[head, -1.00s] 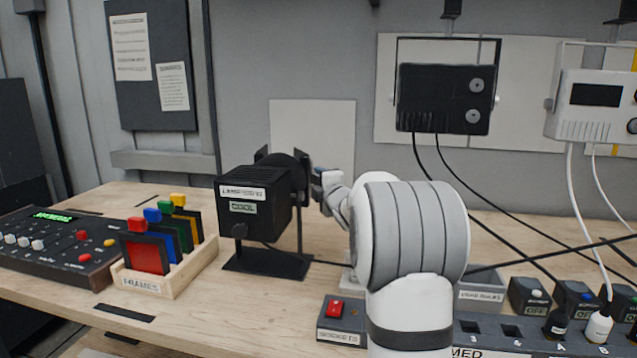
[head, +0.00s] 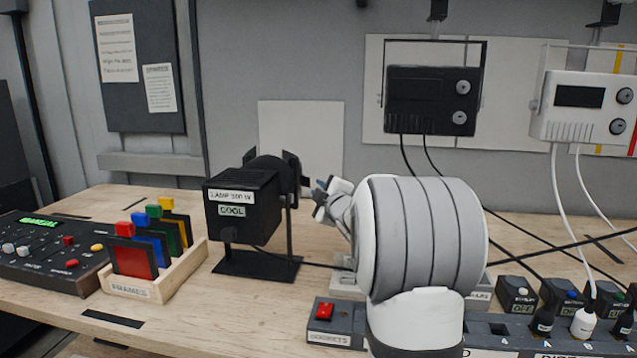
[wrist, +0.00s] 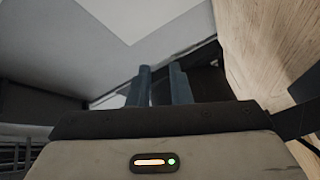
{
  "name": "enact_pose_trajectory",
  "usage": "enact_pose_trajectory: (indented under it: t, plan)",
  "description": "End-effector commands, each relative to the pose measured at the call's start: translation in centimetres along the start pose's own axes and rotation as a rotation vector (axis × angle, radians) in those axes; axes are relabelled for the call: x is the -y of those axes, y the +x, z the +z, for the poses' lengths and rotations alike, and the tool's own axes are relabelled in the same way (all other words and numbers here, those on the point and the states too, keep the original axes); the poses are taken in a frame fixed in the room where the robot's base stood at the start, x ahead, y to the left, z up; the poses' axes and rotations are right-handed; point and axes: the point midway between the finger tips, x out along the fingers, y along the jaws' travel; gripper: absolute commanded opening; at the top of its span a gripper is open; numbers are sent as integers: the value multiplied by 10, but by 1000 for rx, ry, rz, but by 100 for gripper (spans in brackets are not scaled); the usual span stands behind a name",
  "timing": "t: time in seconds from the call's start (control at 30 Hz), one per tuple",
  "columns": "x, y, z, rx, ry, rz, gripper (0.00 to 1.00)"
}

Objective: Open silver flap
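A black lamp (head: 240,208) labelled LAMP 500 W and COOL stands on a dark base on the bench in the head view. Dark flaps (head: 292,172) stand out around its front, on the right side. None of them looks plainly silver. My gripper (head: 320,188) is just right of these flaps, at about their lower height, and looks apart from them. In the wrist view its two blue-grey fingers (wrist: 161,72) stand with a narrow gap and nothing clear between them. A dark shape (wrist: 208,84) lies beside the right finger; I cannot tell which part it is.
A wooden rack (head: 150,287) of coloured frames and a control desk (head: 48,262) are left of the lamp. A socket box with a red switch (head: 325,311), a power strip and cables lie at the front and right. The bench (head: 190,318) is clear before the lamp.

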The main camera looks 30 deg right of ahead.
Motion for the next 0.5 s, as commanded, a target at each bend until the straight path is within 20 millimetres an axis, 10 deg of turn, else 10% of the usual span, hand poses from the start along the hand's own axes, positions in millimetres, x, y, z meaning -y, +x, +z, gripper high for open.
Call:
enact_pose_trajectory:
  t: [0.5]
  plan:
    - [-16, -20, 24, -7, 1215, -14, 0]
